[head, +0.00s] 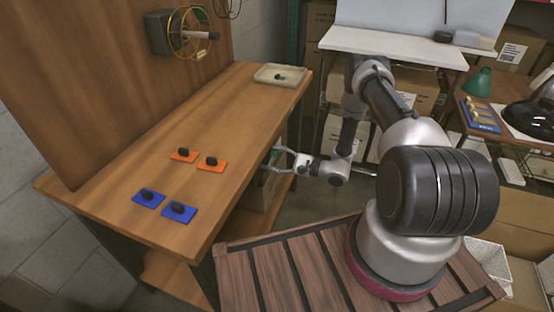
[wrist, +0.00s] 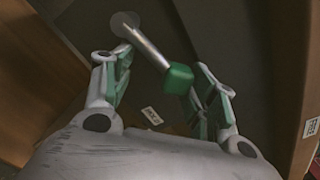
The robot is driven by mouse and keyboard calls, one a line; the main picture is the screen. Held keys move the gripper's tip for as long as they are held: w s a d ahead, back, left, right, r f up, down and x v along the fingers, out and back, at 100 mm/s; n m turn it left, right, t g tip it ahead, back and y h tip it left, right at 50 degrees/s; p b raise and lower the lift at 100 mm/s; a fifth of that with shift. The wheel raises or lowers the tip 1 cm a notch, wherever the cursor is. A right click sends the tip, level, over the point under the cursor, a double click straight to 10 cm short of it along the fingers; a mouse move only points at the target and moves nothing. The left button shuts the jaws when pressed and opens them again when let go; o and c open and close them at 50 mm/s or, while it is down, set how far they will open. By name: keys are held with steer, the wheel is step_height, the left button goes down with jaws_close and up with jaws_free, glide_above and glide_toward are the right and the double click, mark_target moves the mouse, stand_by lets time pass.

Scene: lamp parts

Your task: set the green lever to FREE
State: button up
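The green lever shows in the wrist view as a metal rod with a green block-shaped knob (wrist: 178,78) at its end. The rod runs up and left to a round grey pivot. My gripper (wrist: 162,82) is open, its fingers wide apart. The knob appears between the fingers, closer to the right one; I cannot tell whether it touches. In the head view my gripper (head: 277,160) is beside the right side of the wooden bench, below its top. The lever is not clear there, and no FREE marking is readable in either view.
The wooden bench (head: 245,110) holds blue plates (head: 149,198), orange plates (head: 212,164) with dark knobs, and a shallow tray (head: 283,75). A caged wheel (head: 190,35) is on the upright panel. Cardboard boxes (head: 410,75) stand behind my arm. A side table with a green lampshade (head: 478,82) is at right.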

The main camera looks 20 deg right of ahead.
steer(key=c, duration=0.8)
steer(key=shift+o, duration=0.2)
steer(key=shift+s+a+r+n, duration=0.15)
steer(key=shift+r+n, duration=0.6)
steer(key=shift+n, duration=0.45)
steer(key=shift+s+a+r+n, duration=0.15)
steer(key=shift+r+n, duration=0.25)
steer(key=shift+n, duration=0.6)
steer(key=o, duration=1.5)
